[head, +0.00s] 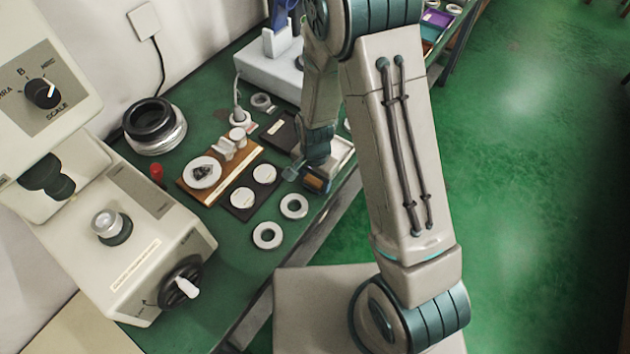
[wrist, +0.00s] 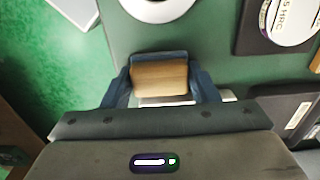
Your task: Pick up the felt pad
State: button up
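The likely felt pad is a small tan-brown block with a dark blue edge. It shows between my fingers in the wrist view (wrist: 160,79) and at the right edge of the bench in the head view (head: 317,184). My gripper (wrist: 161,88) has one blue finger on each side of this block, with no clear gap on either side, so it looks shut on it. In the head view my gripper (head: 306,176) points down by the bench edge. Whether the block is lifted or still rests on something cannot be told. Its underside is hidden.
Two white rings (head: 268,235) lie on the green bench (head: 215,250) close by. A dark tray with white discs (head: 241,200) and a wooden board (head: 190,181) are to the left. A pale tray (head: 343,152) sits behind my gripper. A hardness tester (head: 150,240) stands at left.

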aim_at(315, 179)
dwell(0.3)
jog(key=shift+r, duration=0.85)
notch_tip(315, 179, up, 2)
jog(key=shift+r+b, duration=0.15)
jog(key=shift+b, duration=0.25)
jog(key=shift+w+d+r+b, duration=0.35)
jog(key=shift+d+r, duration=0.8)
jog(key=shift+d, duration=0.75)
jog(key=shift+w+d+r+b, duration=0.35)
jog(key=shift+d+r, duration=0.85)
jog(key=shift+d, duration=0.7)
jog(key=shift+w+d+r+b, duration=0.25)
jog(key=shift+w+d+r, duration=0.2)
jog(key=shift+d+r, duration=1.1)
jog(key=shift+o, duration=0.5)
jog(key=shift+d+f, duration=0.35)
jog(key=shift+f, duration=0.05)
